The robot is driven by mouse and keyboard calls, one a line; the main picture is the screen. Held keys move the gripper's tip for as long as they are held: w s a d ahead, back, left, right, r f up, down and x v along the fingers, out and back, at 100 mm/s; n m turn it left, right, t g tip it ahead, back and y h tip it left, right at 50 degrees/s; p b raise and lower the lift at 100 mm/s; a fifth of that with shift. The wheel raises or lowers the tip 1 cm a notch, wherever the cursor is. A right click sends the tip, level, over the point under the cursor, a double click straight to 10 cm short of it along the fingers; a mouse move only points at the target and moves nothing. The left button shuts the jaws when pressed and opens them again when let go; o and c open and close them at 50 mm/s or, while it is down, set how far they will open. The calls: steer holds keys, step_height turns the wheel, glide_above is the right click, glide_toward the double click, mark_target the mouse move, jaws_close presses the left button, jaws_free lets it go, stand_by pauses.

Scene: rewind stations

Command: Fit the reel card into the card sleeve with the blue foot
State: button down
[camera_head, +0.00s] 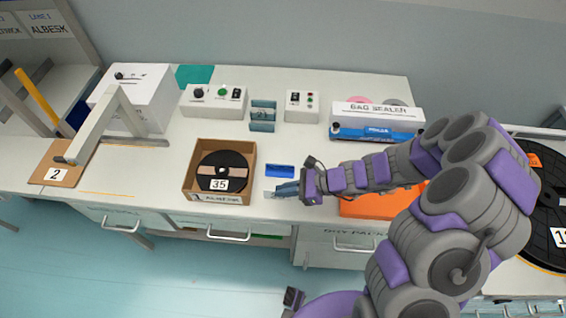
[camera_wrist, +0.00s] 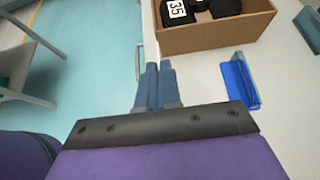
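My gripper (camera_head: 277,191) is over the front edge of the workbench, right of the cardboard box. In the wrist view its two blue-grey fingers (camera_wrist: 159,68) lie close together, with no clear gap. A small pale patch shows at the fingertips in the head view; I cannot tell if it is a thin card. A blue piece (camera_head: 279,170), likely the card sleeve with the blue foot, is on the bench just behind the fingers. In the wrist view the blue piece (camera_wrist: 240,82) is to the right of the fingers, apart from them. No separate reel card is clearly visible.
The open cardboard box (camera_head: 187,182) holds a black reel (camera_head: 222,165) marked 35. Behind stand a teal holder (camera_head: 262,116) marked 21, control boxes and the bag sealer (camera_head: 375,120). An orange block (camera_head: 365,207) is under my arm. Drawer handles (camera_head: 228,236) line the bench front.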

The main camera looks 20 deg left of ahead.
steer(key=w+a, duration=0.1)
steer(key=w, duration=0.2)
steer(key=w+a+f+p, duration=0.1)
steer(key=w, duration=0.3)
steer(key=w+a+p, duration=0.1)
steer(key=w, duration=0.3)
steer(key=shift+w+a+f, duration=0.15)
steer(key=shift+w+a, duration=0.1)
steer(key=shift+a, duration=0.15)
steer(key=shift+w, duration=0.55)
steer(key=shift+f+b, duration=1.15)
steer(key=shift+f, duration=0.7)
steer(key=shift+r, duration=0.1)
steer(key=c, duration=1.3)
jaws_free()
steer(key=shift+c, duration=0.2)
steer(key=p+v, duration=0.2)
steer(key=v, duration=1)
steer(key=shift+d, duration=0.1)
